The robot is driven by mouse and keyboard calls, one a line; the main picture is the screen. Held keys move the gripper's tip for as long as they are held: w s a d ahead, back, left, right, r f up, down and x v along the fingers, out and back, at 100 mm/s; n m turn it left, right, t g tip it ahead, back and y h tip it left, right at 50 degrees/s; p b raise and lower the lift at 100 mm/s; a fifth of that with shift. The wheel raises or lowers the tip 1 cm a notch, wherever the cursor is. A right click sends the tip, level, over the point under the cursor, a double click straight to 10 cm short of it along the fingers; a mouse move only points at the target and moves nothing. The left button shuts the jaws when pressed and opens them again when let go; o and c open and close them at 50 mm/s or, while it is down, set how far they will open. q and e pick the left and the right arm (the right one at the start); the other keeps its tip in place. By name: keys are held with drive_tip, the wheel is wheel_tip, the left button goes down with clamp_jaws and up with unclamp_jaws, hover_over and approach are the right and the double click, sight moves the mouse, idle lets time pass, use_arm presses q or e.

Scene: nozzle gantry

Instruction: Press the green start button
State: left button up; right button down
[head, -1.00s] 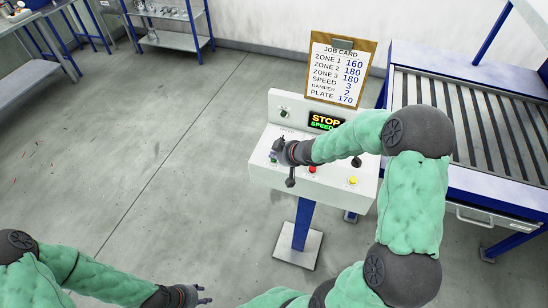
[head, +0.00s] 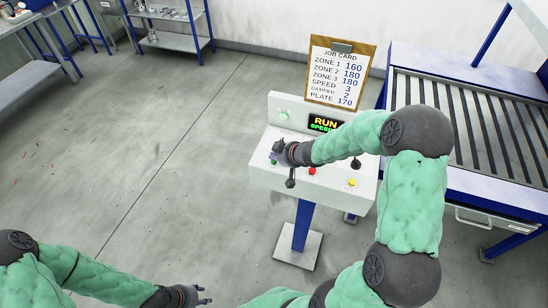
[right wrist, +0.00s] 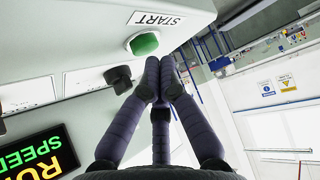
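The green start button (right wrist: 145,43) sits on the console under a START label that reads upside down in the right wrist view. In the head view it shows as a small green spot (head: 273,161) at the left of the console (head: 325,188). My right gripper (right wrist: 158,62) is shut and empty, with its fingertips close beside the button. I cannot tell whether they touch it. In the head view my right gripper (head: 277,150) is over the console's left part. The display (head: 325,123) reads RUN. My left gripper (head: 207,294) is open and empty, low over the floor.
A dark knob (right wrist: 119,79) is near the start button. The console also carries a red button (head: 312,171), a yellow button (head: 352,182) and a lit green lamp (head: 284,115). A job card (head: 338,75) stands behind. A roller conveyor (head: 480,130) is at the right.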

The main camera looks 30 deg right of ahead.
drive_tip(key=shift+r, duration=0.35)
wheel_tip(320, 180, up, 5)
drive_tip(key=p, duration=0.5)
drive_tip(key=shift+p, duration=0.4)
idle(0.5)
